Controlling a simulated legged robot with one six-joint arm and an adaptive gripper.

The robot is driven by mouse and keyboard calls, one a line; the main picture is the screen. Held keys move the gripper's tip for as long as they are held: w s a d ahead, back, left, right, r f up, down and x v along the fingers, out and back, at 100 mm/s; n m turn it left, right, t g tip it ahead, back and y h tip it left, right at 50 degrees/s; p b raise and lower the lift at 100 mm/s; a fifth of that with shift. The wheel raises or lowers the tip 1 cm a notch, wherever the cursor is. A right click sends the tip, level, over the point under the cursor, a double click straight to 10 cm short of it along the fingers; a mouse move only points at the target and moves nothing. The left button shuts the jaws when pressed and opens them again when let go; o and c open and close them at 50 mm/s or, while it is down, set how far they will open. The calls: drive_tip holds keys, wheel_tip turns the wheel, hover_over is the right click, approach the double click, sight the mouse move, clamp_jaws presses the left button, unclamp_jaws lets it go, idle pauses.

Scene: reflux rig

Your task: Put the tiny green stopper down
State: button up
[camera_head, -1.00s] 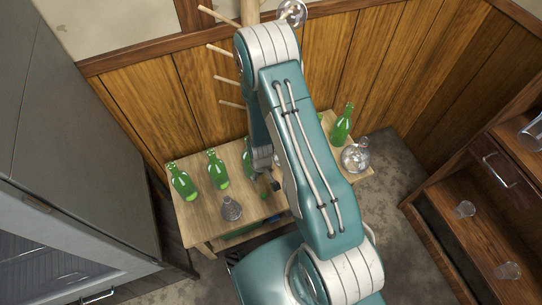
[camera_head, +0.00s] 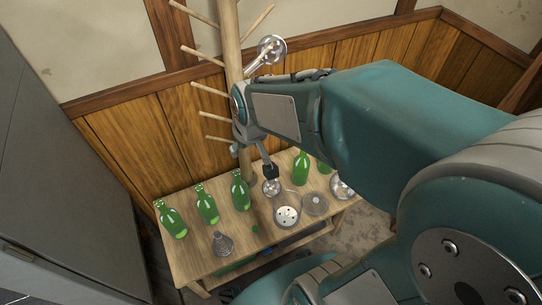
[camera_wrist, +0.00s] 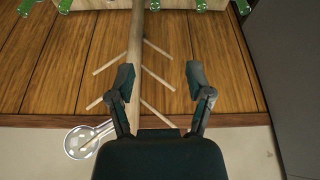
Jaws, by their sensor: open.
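A tiny green stopper (camera_head: 254,228) lies on the wooden table (camera_head: 190,262), near the table's middle in the head view. I cannot make out the stopper in the wrist view. My gripper (camera_wrist: 160,77) is open, with nothing between its two fingers in the wrist view. In the head view my gripper (camera_head: 254,160) is above the back of the table, beside the wooden post, apart from the stopper.
Several green bottles (camera_head: 207,204) stand along the table's back. The pegged post (camera_head: 233,45) rises close behind my gripper; glassware (camera_head: 271,47) hangs there.

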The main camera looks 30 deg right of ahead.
drive_tip(key=s+r+t, duration=0.1)
drive_tip(key=s+r, duration=0.7)
drive_tip(key=s, duration=0.3)
drive_tip(key=shift+s+d+r+m+t, duration=0.2)
drive_tip(key=shift+s+r+m+t, duration=0.1)
drive_tip(key=shift+r+m+t, duration=0.1)
